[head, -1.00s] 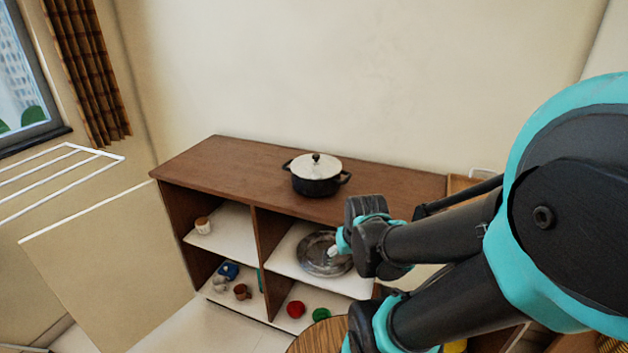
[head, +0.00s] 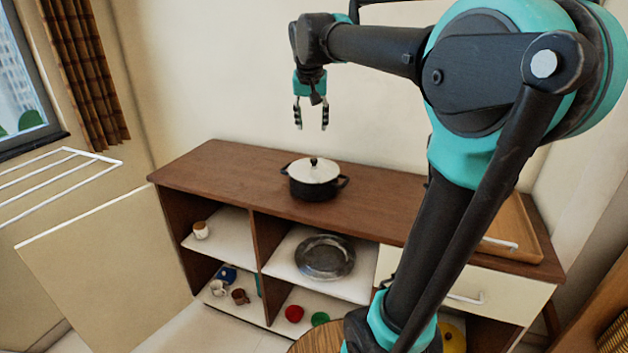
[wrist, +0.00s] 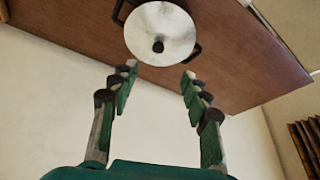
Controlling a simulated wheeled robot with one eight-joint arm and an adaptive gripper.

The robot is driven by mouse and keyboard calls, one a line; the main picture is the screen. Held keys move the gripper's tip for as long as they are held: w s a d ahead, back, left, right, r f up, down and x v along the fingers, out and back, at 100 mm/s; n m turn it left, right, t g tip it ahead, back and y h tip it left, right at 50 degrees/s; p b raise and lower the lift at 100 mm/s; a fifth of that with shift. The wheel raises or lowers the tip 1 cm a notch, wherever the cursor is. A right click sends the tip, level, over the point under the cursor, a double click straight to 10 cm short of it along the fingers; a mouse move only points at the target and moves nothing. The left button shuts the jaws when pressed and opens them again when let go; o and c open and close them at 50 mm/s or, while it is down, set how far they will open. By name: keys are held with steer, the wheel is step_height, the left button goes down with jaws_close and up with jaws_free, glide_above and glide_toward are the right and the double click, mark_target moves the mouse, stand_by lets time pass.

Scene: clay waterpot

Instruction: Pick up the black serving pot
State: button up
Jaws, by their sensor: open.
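The black serving pot (head: 312,186) stands upright on the brown sideboard top (head: 235,164). It has a white lid with a dark knob and two side handles. In the wrist view the pot's lid (wrist: 160,34) shows from above, beyond the fingertips, with a handle on each side. My gripper (head: 311,127) points down, open and empty, in the air above the pot and apart from it. In the wrist view both fingers of my gripper (wrist: 159,72) are spread, with nothing between them.
Shelves below hold a metal plate (head: 325,257), a small jar (head: 200,230), cups, and red (head: 294,313) and green items. A wooden tray (head: 515,235) lies at the sideboard's right end. A white rack (head: 60,175) is at left. The sideboard top left of the pot is clear.

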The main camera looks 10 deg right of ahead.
glide_above(314, 159)
steer(key=s+a, duration=0.1)
steer(key=s, duration=0.2)
step_height(314, 159, down, 10)
steer(key=shift+f, duration=0.2)
steer(key=shift+x, duration=2.6)
steer(key=shift+w+d+r, duration=0.1)
steer(key=shift+w+d, duration=0.05)
steer(key=shift+w, duration=0.05)
jaws_close()
